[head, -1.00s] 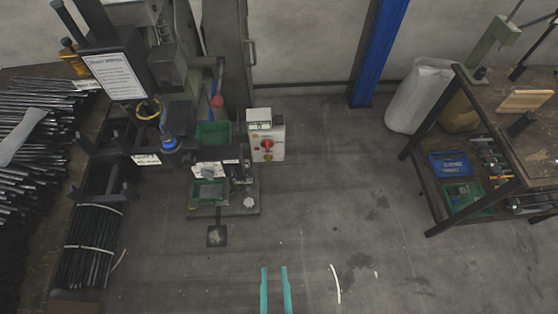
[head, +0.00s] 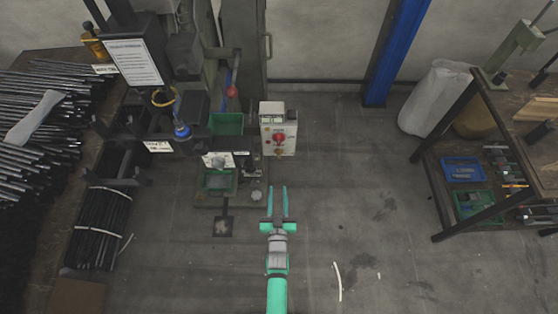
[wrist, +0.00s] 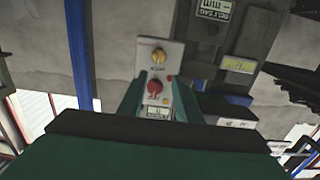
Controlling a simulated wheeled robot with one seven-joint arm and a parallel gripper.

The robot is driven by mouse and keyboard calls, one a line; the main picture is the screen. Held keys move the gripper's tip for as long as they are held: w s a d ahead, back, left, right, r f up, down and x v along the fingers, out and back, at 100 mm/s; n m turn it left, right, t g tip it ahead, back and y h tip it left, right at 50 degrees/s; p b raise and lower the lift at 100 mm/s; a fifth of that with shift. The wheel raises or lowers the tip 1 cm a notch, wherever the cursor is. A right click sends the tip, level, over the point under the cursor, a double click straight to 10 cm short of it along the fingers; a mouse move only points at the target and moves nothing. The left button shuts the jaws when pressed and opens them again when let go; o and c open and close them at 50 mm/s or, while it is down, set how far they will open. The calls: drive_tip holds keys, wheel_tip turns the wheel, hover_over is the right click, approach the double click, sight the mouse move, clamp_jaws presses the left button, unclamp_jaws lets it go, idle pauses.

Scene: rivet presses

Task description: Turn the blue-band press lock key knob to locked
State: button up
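A press with a blue band (head: 182,131) stands at the left in the head view. Beside it is a pale control box (head: 278,128) with a red button (head: 279,138) and a yellow knob (head: 278,152) below it. In the wrist view the box appears upside down, with the yellow knob (wrist: 158,56) above the red button (wrist: 155,87). The knob's exact turn is too small to read. My teal gripper (head: 278,189) is open and empty, apart from the box and in front of it. Its fingers (wrist: 162,77) flank the lower part of the box in the wrist view.
A workbench (head: 470,110) with blue and green bins stands at the right. A rack of dark rods (head: 50,120) fills the left. A blue post (head: 387,60) and a white sack (head: 435,98) stand behind.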

approach(279, 156)
drive_tip(key=w, duration=0.8)
drive_tip(key=shift+w+f, duration=0.15)
drive_tip(key=shift+f, duration=0.1)
drive_tip(key=shift+c, duration=0.7)
clamp_jaws()
